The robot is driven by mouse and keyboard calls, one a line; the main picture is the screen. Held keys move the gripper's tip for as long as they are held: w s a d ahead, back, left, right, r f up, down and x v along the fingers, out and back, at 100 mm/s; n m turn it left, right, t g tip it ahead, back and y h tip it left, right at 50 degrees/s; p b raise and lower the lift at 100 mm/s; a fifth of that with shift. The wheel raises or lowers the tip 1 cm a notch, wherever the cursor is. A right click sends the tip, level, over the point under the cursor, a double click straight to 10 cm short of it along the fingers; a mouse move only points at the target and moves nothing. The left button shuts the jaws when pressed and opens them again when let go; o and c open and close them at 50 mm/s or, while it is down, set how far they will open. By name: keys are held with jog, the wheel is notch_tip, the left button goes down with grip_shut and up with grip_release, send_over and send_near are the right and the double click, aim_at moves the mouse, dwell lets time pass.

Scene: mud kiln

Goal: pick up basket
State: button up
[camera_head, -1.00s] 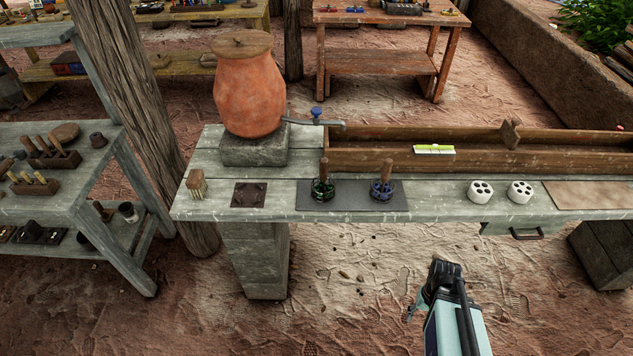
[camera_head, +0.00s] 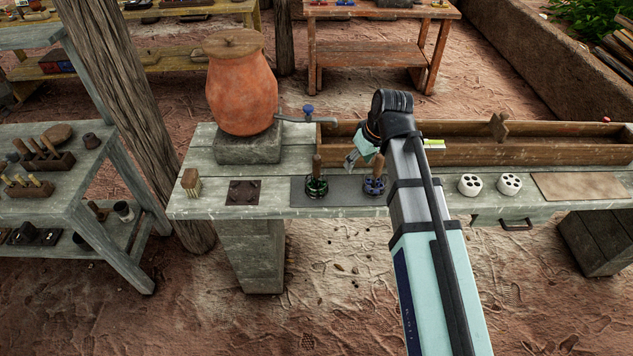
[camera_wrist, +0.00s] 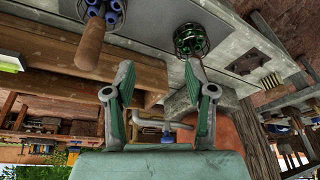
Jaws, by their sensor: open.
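Two small round wire baskets with upright wooden handles stand on a dark mat (camera_head: 342,198) on the bench. The green basket (camera_head: 316,187) is on the left and the blue basket (camera_head: 374,186) on the right. My gripper (camera_head: 352,158) is open and empty, above and behind the blue basket, near the trough. In the wrist view my gripper (camera_wrist: 158,72) has its fingers spread. There the blue basket (camera_wrist: 103,10) is at the top left, and the green basket (camera_wrist: 190,40) is just past the right fingertip, its handle mostly hidden. I see no contact.
A wooden trough (camera_head: 465,150) runs along the bench's back, behind my arm. A clay jar (camera_head: 241,95) with a tap (camera_head: 308,113) stands at the left. A brush (camera_head: 191,181), a dark plate (camera_head: 244,192) and two white holed blocks (camera_head: 470,184) lie along the front.

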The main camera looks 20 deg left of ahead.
jog(key=s+a+r+n+y, duration=0.1)
jog(key=s+a+r+n, duration=0.15)
jog(key=a+r, duration=0.55)
jog(key=p, duration=0.3)
send_near(314, 163)
jog(key=x, duration=0.3)
jog(key=w+x, duration=0.1)
jog(key=x, duration=0.3)
jog(key=shift+d, duration=0.25)
jog(key=shift+p+x, duration=1.15)
jog(key=shift+x, duration=0.75)
jog(key=shift+w+a+f, duration=0.3)
jog(key=shift+f, duration=0.35)
grip_shut()
